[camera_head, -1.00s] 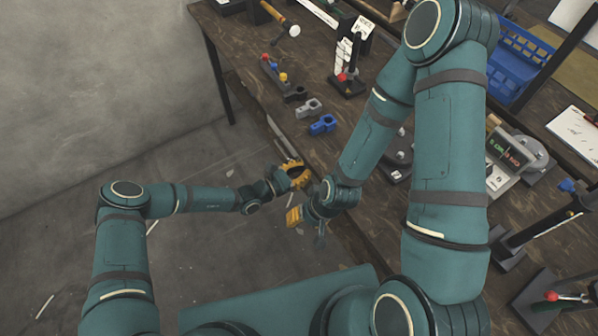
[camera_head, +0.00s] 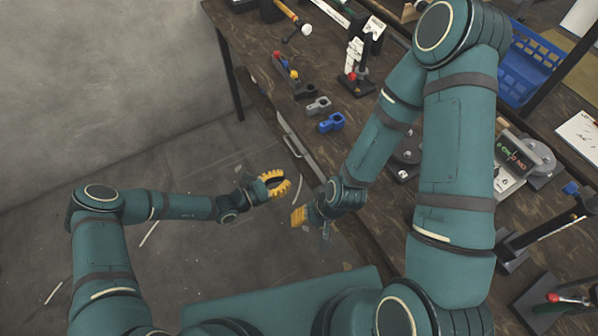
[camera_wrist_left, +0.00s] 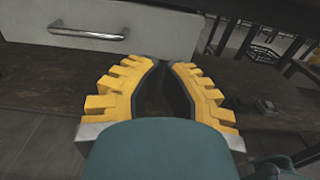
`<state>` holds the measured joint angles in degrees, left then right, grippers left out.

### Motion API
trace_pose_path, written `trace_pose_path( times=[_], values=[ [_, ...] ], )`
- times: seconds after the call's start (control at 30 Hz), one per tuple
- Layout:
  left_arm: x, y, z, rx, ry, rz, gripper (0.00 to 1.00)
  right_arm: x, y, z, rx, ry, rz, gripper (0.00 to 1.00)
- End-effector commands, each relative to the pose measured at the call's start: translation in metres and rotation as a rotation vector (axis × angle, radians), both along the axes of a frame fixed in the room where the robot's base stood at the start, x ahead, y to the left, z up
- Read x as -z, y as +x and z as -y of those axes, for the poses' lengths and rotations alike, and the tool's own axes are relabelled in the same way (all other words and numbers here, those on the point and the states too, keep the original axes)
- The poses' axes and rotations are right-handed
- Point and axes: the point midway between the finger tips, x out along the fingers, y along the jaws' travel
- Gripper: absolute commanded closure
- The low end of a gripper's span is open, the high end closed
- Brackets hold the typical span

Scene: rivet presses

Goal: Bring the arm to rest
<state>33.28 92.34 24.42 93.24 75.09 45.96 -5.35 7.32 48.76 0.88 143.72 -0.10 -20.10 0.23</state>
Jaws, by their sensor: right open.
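My left gripper (camera_head: 284,183) has yellow fingers and is over the floor, just off the bench's front side. In the left wrist view its two yellow fingers (camera_wrist_left: 166,66) are parted, with nothing between them. My right gripper (camera_head: 299,216) hangs below and to the right of the left one, by the bench edge. It is open, seen mostly from the side, and I see nothing held in it. The right arm reaches across the bench, hiding part of its top.
The dark wooden bench (camera_head: 262,62) carries a blue clamp part (camera_head: 332,122), a grey one (camera_head: 318,105), a small press (camera_head: 354,80) and a blue crate (camera_head: 527,62). A drawer handle (camera_wrist_left: 89,31) juts from the bench front. Floor (camera_head: 190,255) at left is clear.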

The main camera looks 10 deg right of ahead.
Motion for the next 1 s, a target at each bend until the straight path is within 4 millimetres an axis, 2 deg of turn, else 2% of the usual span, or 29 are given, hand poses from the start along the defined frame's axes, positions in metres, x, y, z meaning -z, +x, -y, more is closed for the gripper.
trace_pose_path(
  times=[0.1,0.23,0.57,0.67,0.77,0.87,0.9,1.0],
  values=[
    [0.000,-0.006,-0.020,-0.002,0.002,-0.001,1.00,-0.003,-0.001,0.000,-0.001,0.000,-0.002,0.53],
    [0.000,-0.010,-0.031,-0.001,0.001,-0.001,1.00,-0.004,-0.001,0.000,-0.001,0.000,-0.003,0.53],
    [0.001,-0.012,-0.037,0.001,0.002,-0.001,1.00,-0.004,-0.001,0.000,-0.001,0.000,-0.003,0.53],
    [0.000,-0.020,-0.034,0.039,0.032,0.010,1.00,-0.004,-0.001,0.000,-0.001,0.000,-0.003,0.53],
    [0.002,-0.049,-0.028,0.178,0.151,0.048,1.00,-0.004,-0.001,0.000,-0.001,0.000,-0.003,0.53],
    [0.006,-0.096,-0.033,0.401,0.363,0.140,1.00,-0.004,-0.001,0.000,-0.001,0.000,-0.003,0.53],
    [0.009,-0.116,-0.042,0.499,0.466,0.192,1.00,-0.004,-0.001,0.000,-0.001,0.000,-0.003,0.53],
    [0.011,-0.153,-0.075,0.715,0.720,0.363,1.00,-0.004,-0.001,0.000,-0.001,0.000,-0.003,0.53]
  ],
)
